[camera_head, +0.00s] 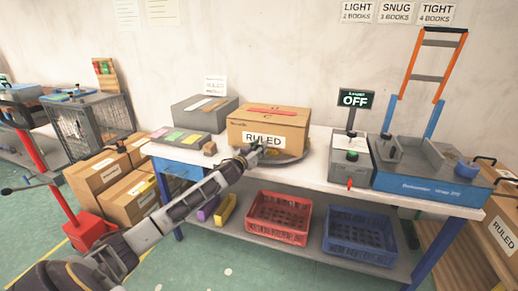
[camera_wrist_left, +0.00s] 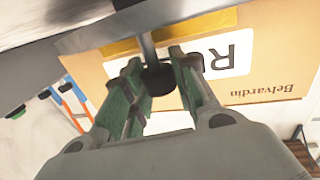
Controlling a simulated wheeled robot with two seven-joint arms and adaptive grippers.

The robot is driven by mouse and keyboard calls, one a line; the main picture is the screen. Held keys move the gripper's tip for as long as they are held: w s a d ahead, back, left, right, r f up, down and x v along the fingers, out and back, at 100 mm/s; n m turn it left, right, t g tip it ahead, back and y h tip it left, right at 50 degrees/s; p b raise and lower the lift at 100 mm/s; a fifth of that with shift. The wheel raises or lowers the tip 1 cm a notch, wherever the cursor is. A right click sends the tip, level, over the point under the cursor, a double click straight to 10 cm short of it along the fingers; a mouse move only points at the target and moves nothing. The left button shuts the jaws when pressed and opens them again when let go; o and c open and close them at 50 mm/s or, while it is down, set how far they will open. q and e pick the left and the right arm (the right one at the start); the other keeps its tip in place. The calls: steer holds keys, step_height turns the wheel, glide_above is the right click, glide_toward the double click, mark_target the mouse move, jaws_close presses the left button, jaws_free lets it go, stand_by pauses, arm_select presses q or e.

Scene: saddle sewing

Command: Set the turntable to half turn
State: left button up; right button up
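The turntable is a round grey disc (camera_head: 292,160) on the white bench, mostly hidden under a cardboard box (camera_head: 285,120) labelled RULED. My left gripper (camera_head: 256,153) is at the near edge of the turntable, low in front of the box. In the left wrist view the turntable's black knob (camera_wrist_left: 158,80) on a metal rod lies between my left gripper's green-padded fingers (camera_wrist_left: 158,88). The knob fills most of the gap; whether both pads press on it I cannot tell. The box's label (camera_wrist_left: 215,55) shows behind the fingers. My right gripper is not in view.
A grey case (camera_head: 204,113) and a board with coloured pads (camera_head: 180,137) are left of the box. A device with an OFF display (camera_head: 355,99) and a blue machine (camera_head: 428,185) stand to the right. Red (camera_head: 279,217) and blue (camera_head: 357,236) crates sit on the lower shelf.

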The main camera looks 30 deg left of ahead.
arm_select(q)
jaws_close()
